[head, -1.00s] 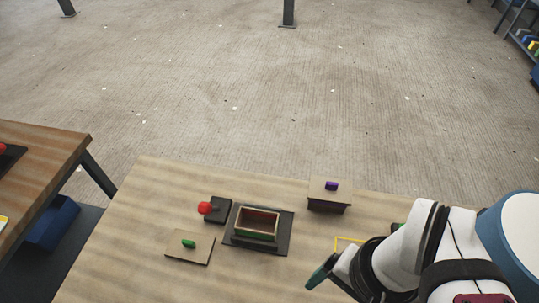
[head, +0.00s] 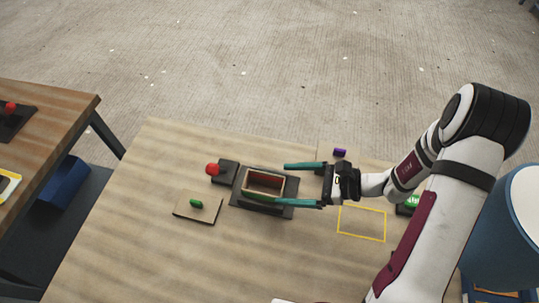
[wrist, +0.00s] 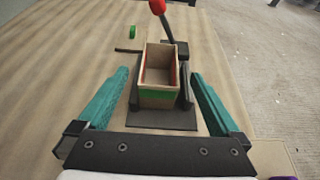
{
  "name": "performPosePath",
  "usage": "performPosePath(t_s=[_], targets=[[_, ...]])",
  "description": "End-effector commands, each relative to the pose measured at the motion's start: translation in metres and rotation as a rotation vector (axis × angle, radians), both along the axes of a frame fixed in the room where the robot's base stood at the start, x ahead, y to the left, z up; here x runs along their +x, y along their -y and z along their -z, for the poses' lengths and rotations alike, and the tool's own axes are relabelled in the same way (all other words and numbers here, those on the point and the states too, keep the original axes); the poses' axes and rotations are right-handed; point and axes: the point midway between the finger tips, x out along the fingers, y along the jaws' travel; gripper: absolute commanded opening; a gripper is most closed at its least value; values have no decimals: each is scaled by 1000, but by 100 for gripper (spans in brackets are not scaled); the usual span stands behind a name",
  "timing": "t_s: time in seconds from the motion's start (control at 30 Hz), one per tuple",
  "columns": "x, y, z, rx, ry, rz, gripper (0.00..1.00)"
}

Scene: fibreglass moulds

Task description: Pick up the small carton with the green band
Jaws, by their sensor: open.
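The small open-topped carton (head: 264,183) has brown walls and a green band. It stands upright in a dark holder (head: 238,201) on the wooden table. In the wrist view the carton (wrist: 159,98) shows its green-banded side towards me. My gripper (head: 280,183) is open and empty. Its two teal fingers point at the carton from the right in the head view, tips near the carton's right end. In the wrist view the gripper (wrist: 160,75) has one finger on each side of the carton, with gaps. I cannot tell the fingertips' exact height.
A red-knobbed lever (head: 213,169) stands at the holder's far left. A flat board with a green handle (head: 196,203) lies to the left, and a purple-handled one (head: 339,152) behind my gripper. A yellow outline (head: 362,223) marks bare table at the right.

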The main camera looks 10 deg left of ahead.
Motion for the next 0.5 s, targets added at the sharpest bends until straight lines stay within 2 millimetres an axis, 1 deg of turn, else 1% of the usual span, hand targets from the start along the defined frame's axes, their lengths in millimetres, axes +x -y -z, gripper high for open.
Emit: performPosePath(t_s=[0.17, 0.33, 0.4, 0.5], targets=[[-1, -23, 11, 2, -6, 1, 100], [-1, -56, 25, 1, -6, -1, 100], [-1, -64, 28, 1, -5, 0, 100], [0, -68, 29, 1, -5, 2, 100]])
